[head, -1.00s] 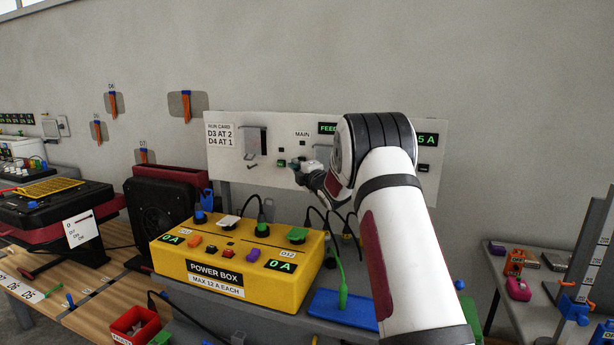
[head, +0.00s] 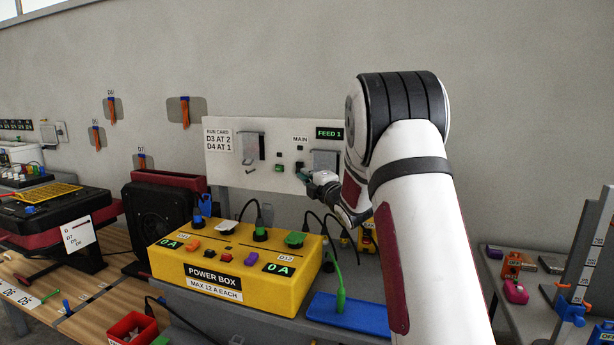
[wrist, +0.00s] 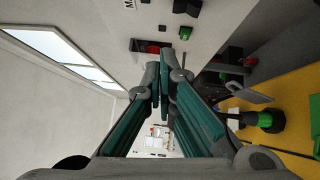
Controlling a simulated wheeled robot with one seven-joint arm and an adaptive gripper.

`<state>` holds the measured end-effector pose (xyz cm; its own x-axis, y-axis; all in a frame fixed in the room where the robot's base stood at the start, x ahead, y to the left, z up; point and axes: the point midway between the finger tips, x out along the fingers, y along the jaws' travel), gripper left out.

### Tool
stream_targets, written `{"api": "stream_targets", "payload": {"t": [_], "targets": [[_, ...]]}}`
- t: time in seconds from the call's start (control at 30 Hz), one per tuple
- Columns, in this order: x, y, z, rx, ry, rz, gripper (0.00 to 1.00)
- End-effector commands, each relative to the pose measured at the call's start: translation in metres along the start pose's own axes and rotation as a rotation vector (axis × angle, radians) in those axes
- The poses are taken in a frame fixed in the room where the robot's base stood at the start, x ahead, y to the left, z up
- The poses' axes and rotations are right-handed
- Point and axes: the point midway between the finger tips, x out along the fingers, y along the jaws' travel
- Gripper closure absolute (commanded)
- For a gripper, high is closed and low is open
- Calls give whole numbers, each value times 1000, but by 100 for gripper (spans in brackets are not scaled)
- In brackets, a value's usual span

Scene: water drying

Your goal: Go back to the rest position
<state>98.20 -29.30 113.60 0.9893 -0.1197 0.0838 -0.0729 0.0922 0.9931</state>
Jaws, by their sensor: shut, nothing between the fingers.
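My gripper (head: 303,176) is in front of the white wall panel (head: 222,170) in the head view, low and right of its middle. In the wrist view my gripper (wrist: 162,82) has its teal fingers drawn together at the tips, with nothing held between them. The fingertips appear apart from the panel, though their exact distance from it is hard to tell. My forearm hides the right part of the panel.
The yellow power box (head: 213,300) with several plugs stands below and left of my gripper. A blue tray (head: 345,312) with a green cable lies beside it. A black fan-like unit (head: 160,215) stands at left. A side table (head: 520,300) is at right. The wall above is bare.

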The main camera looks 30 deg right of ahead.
Motion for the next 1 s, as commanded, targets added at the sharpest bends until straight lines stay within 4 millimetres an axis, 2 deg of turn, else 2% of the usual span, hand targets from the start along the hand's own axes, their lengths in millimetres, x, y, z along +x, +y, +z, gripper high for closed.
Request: {"api": "stream_targets", "payload": {"t": [0.53,0.67,0.77,0.87,1.0], "targets": [[-1,1,0,1,0,0,100],[-5,14,-6,43,-15,-27,100],[-18,35,-17,132,-50,-86,100],[-41,59,-34,263,-101,-172,100],[-88,82,-62,465,-184,-302,100]]}}
